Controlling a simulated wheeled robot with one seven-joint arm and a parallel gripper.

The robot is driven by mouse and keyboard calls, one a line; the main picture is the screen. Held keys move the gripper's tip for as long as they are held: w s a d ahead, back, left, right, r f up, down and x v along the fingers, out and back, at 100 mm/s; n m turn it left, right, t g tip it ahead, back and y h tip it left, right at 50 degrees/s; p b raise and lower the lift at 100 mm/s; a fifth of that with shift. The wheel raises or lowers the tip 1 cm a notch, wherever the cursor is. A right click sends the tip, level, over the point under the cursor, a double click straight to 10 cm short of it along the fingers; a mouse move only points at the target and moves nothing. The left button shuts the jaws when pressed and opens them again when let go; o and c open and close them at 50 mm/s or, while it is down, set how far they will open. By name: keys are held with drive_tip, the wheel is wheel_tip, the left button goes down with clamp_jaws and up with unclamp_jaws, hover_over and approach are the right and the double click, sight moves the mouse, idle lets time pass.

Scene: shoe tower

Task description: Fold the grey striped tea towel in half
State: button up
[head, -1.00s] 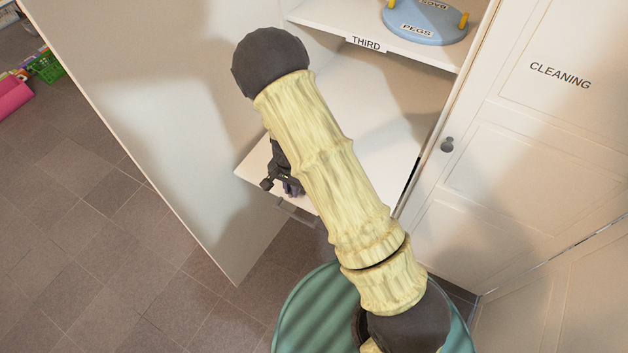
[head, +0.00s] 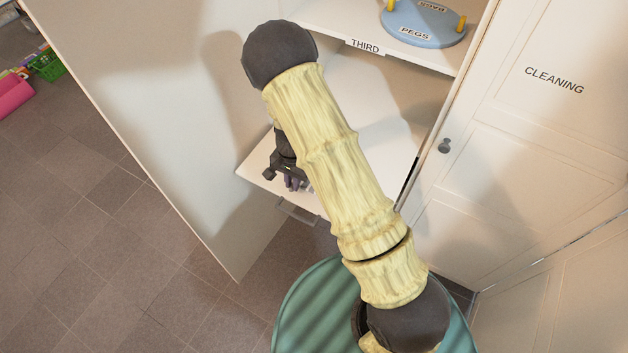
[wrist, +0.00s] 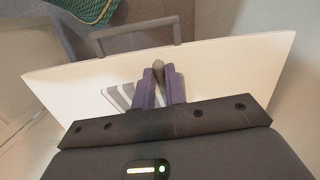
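The grey striped tea towel (wrist: 118,96) lies partly on a white pull-out shelf (wrist: 225,68), left of my fingers in the wrist view. My gripper (wrist: 160,72) has two purple fingers close together near the shelf's front edge. A narrow grey bunch of what looks like the towel stands between the fingertips, so they look shut on it. The rest of the towel is hidden behind the fingers and the gripper body. In the head view my gripper (head: 291,184) shows small over the shelf (head: 262,170), and my arm covers much of the shelf.
A grey handle (wrist: 135,35) sticks out in front of the shelf. Above is a shelf labelled THIRD (head: 365,46), bearing a blue pegs board (head: 425,25). A cabinet side panel (head: 150,110) stands left, a CLEANING door (head: 550,120) right. Tiled floor lies open at left.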

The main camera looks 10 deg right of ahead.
drive_tip(key=shift+r, duration=0.1)
drive_tip(key=shift+w+d+r+g+p, duration=0.1)
drive_tip(key=shift+r+g+p, duration=0.05)
drive_tip(key=shift+r+p, duration=0.3)
drive_tip(key=shift+w+d+r+g+p, duration=0.1)
drive_tip(key=shift+r+g+p, duration=0.05)
drive_tip(key=shift+r+p, duration=0.3)
drive_tip(key=shift+r, duration=0.1)
drive_tip(key=shift+w+d+r+y+p, duration=0.1)
drive_tip(key=shift+r+y+p, duration=0.05)
drive_tip(key=shift+r+p, duration=0.3)
drive_tip(key=shift+w+r+y+p, duration=0.1)
drive_tip(key=shift+r+y+p, duration=0.05)
drive_tip(key=shift+r+p, duration=0.3)
drive_tip(key=shift+w+d+r+g+p, duration=0.1)
drive_tip(key=shift+w+r+g+p, duration=0.15)
drive_tip(key=shift+r+g+p, duration=0.45)
drive_tip(key=shift+r, duration=0.3)
drive_tip(key=shift+w+d+r+y+p, duration=0.1)
drive_tip(key=shift+r+y+p, duration=0.1)
drive_tip(key=shift+r+p, duration=0.3)
drive_tip(key=shift+w+d+r+y+p, duration=0.1)
drive_tip(key=shift+r+y+p, duration=0.1)
drive_tip(key=shift+r+p, duration=0.25)
drive_tip(key=shift+r, duration=0.1)
